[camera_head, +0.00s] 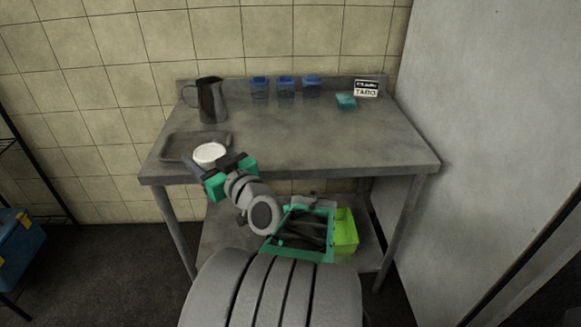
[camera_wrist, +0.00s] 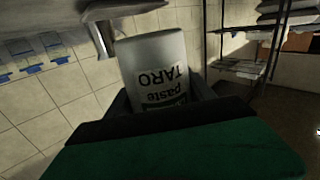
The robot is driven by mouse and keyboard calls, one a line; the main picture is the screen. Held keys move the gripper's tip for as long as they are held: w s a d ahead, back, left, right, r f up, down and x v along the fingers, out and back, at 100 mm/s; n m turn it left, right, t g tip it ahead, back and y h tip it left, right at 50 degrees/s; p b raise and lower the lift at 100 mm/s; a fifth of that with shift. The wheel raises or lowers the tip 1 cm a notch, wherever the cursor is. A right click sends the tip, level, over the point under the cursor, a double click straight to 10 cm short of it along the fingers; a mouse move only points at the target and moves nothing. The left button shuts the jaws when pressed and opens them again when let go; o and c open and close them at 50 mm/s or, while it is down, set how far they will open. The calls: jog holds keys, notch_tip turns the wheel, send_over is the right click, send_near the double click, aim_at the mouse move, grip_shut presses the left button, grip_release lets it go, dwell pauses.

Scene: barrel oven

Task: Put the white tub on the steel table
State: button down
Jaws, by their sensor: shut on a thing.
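The white tub (camera_head: 209,153) shows its round white top at the front left of the steel table (camera_head: 300,135). In the wrist view the tub (camera_wrist: 153,60) fills the middle, with a label reading "paste TARO" that appears upside down. My gripper (camera_head: 213,164) is shut on the tub, with fingers on either side of it. The tub overlaps the front edge of the grey tray (camera_head: 172,143) in the head view. I cannot tell whether it touches the tray or table. Its lower part is hidden behind my gripper.
A dark metal jug (camera_head: 211,103) stands at the table's back left. Three blue-topped containers (camera_head: 285,87) line the back. A teal object (camera_head: 346,101) and a "TARO" sign (camera_head: 367,88) are at the back right. The table's middle and right are clear. A green bin (camera_head: 345,232) is below.

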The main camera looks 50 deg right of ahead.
jog(key=s+d+r+m+g+h, duration=0.3)
jog(key=s+d+m+h, duration=0.15)
jog(key=s+d, duration=0.65)
jog(key=s+d+r+m+g+h, duration=0.3)
jog(key=s+d+h, duration=0.35)
jog(key=d, duration=0.85)
jog(key=p, duration=0.1)
send_over(292, 156)
jog(key=shift+y, duration=0.3)
jog(key=shift+f, duration=6.6)
jog(key=shift+f, duration=0.2)
jog(key=shift+c, duration=1.8)
grip_release()
